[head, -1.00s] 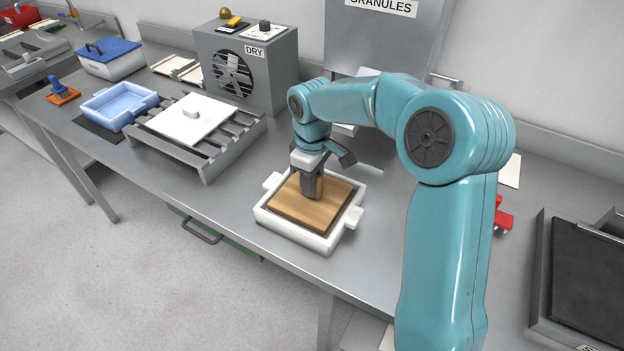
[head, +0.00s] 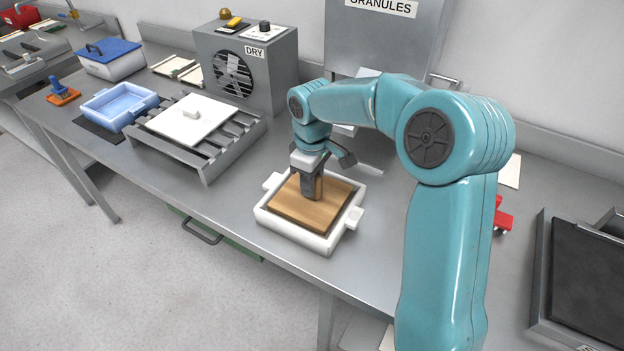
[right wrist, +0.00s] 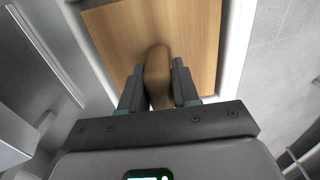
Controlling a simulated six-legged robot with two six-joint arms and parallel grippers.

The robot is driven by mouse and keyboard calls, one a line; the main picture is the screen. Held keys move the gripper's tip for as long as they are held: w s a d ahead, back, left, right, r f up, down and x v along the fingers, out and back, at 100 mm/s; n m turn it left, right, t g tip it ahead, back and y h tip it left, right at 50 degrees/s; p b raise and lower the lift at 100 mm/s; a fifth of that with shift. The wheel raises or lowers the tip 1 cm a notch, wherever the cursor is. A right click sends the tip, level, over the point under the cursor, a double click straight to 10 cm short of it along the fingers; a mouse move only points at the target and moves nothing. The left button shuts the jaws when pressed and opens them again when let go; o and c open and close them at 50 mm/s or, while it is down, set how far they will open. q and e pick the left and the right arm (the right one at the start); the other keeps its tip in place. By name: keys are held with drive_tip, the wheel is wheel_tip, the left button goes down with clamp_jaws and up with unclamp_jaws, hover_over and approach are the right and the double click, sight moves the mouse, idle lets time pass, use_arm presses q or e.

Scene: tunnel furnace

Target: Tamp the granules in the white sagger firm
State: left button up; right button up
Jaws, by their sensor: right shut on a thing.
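The white sagger (head: 264,217) stands on the metal bench in the middle of the head view. A wooden tamper (head: 292,211) with a flat square board lies inside its walls and covers nearly all of the inside. The granules are hidden under the board. My right gripper (head: 312,193) is above the board, shut on the tamper's upright handle. In the right wrist view the two fingers stand on either side of the rounded wooden handle (right wrist: 158,72), with the board (right wrist: 190,25) below. My left gripper is not in view.
A grey DRY fan box (head: 243,75) stands behind. The GRANULES hopper (head: 385,40) is at the back.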

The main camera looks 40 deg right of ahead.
drive_tip(key=shift+f, duration=0.5)
drive_tip(key=shift+r, duration=0.15)
idle(0.4)
drive_tip(key=shift+r+p, duration=0.45)
drive_tip(key=shift+r, duration=0.25)
wheel_tip(320, 180, up, 7)
drive_tip(key=p, duration=0.6)
drive_tip(key=shift+r, duration=0.1)
idle(0.4)
